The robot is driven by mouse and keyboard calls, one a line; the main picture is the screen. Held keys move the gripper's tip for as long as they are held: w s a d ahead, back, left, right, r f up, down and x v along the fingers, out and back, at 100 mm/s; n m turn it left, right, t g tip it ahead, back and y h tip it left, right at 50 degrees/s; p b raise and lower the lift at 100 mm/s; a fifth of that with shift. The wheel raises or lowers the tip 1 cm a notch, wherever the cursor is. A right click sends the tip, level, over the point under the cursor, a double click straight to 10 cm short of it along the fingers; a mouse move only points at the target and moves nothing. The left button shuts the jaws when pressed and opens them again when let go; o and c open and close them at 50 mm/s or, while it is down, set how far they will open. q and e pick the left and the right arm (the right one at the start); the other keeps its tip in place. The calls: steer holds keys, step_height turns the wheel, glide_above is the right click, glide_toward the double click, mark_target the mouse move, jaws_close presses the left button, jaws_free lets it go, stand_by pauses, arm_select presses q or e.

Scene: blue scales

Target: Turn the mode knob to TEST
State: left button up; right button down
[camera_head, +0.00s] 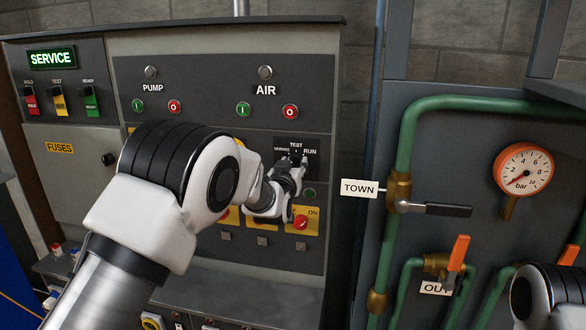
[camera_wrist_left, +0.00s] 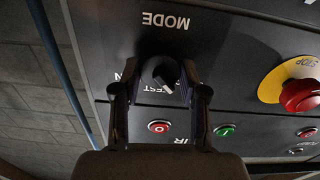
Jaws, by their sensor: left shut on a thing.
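The mode knob (camera_wrist_left: 163,75) is a small black knob on the dark panel, with the word MODE printed beside it in the left wrist view. In the head view its labels SERVICE, TEST and RUN (camera_head: 297,147) show above my gripper, which hides most of the knob. My left gripper (camera_head: 296,161) reaches the panel there. In the left wrist view its two fingers (camera_wrist_left: 160,88) stand on either side of the knob and are shut on it. I cannot tell exactly which label the knob points to. The green display (camera_head: 51,58) reads SERVICE. My right gripper is out of view.
Pump and air buttons (camera_head: 243,109) sit above the knob. A red knob on a yellow plate (camera_head: 301,222) is just below my gripper. The red stop button (camera_wrist_left: 300,95) is close by in the wrist view. Green pipes, a gauge (camera_head: 523,170) and valve handles stand at right.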

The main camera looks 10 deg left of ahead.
arm_select(q)
steer(key=shift+m+b, duration=2.4)
steer(key=shift+m, duration=1.8)
steer(key=o, duration=1.1)
steer(key=shift+o, duration=0.2)
steer(key=shift+w+f, duration=0.15)
steer(key=shift+w, duration=0.05)
steer(key=s, duration=1.2)
steer(key=shift+f, duration=0.1)
